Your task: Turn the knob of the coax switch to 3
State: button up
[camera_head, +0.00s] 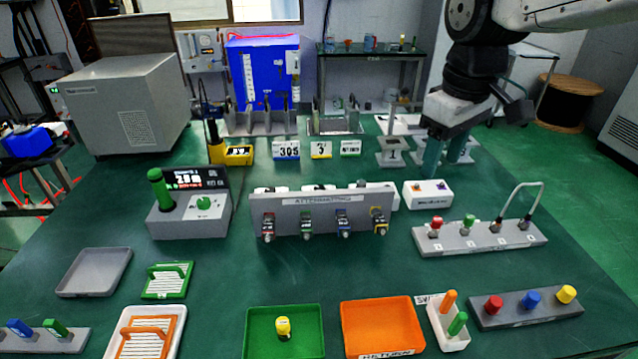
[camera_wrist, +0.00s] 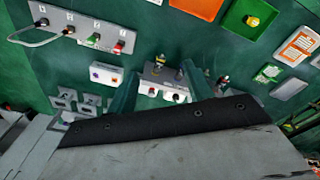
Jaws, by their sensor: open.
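No label that I can read names the coax switch, so I cannot tell for certain which device it is. A round green knob (camera_head: 204,202) sits on a white plate on a grey console (camera_head: 188,224) with a dark display, left of centre. I cannot read its position. A grey panel (camera_head: 322,216) with red, green, blue and yellow fittings stands at the centre. My gripper (camera_head: 447,162) hangs over the back right of the table, fingers apart and empty, near grey stands. In the wrist view its fingers (camera_wrist: 160,82) show spread, with table devices beyond them.
A white box (camera_head: 428,194) with small coloured knobs lies in front of my gripper. A grey bar (camera_head: 480,238) with a cable loop is to the right. A green tray (camera_head: 284,334) and an orange tray (camera_head: 382,326) lie in front. Bare green table lies between the devices.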

jog(key=w+a+f+n, duration=0.2)
jog(key=w+a+n, duration=0.15)
jog(key=w, duration=0.55)
jog(key=n, duration=0.9)
send_over(319, 187)
jog(key=shift+g, duration=0.4)
jog(key=f, duration=1.6)
jog(key=shift+s+d+f, duration=0.15)
jog(key=shift+s+f, duration=0.05)
jog(key=shift+f, duration=0.2)
notch_tip(319, 187, down, 7)
jog(key=shift+w+r, duration=0.1)
jog(key=shift+f, duration=0.65)
jog(key=c, duration=1)
